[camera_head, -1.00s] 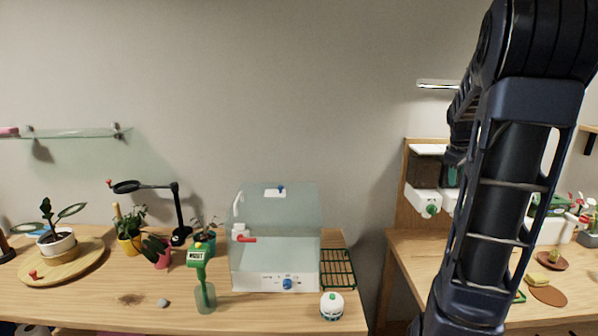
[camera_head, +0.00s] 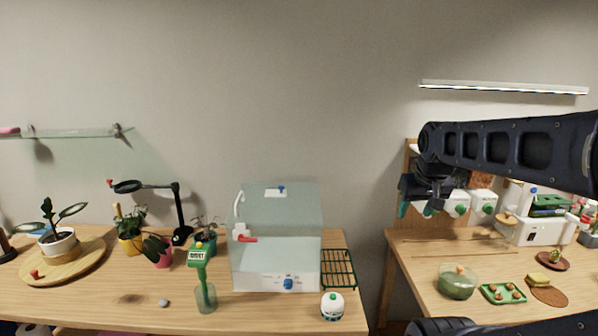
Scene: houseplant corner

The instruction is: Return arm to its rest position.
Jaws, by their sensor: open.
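My arm reaches in from the right edge, its dark link lying nearly level across the wall above the right-hand table. My gripper (camera_head: 420,206) hangs below the link's left end, in front of the wooden back panel (camera_head: 411,150) of that table. It is open, with nothing seen between its fingers. It is apart from the things on the tabletop, and part of its wrist is hidden behind the link.
Below my gripper, the right table (camera_head: 410,250) bears a green glass pot (camera_head: 457,281) and a green tray (camera_head: 490,290). White dispensers (camera_head: 483,203) are close to its right. A clear box (camera_head: 276,215) stands on the left table. Between the tables is a gap.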

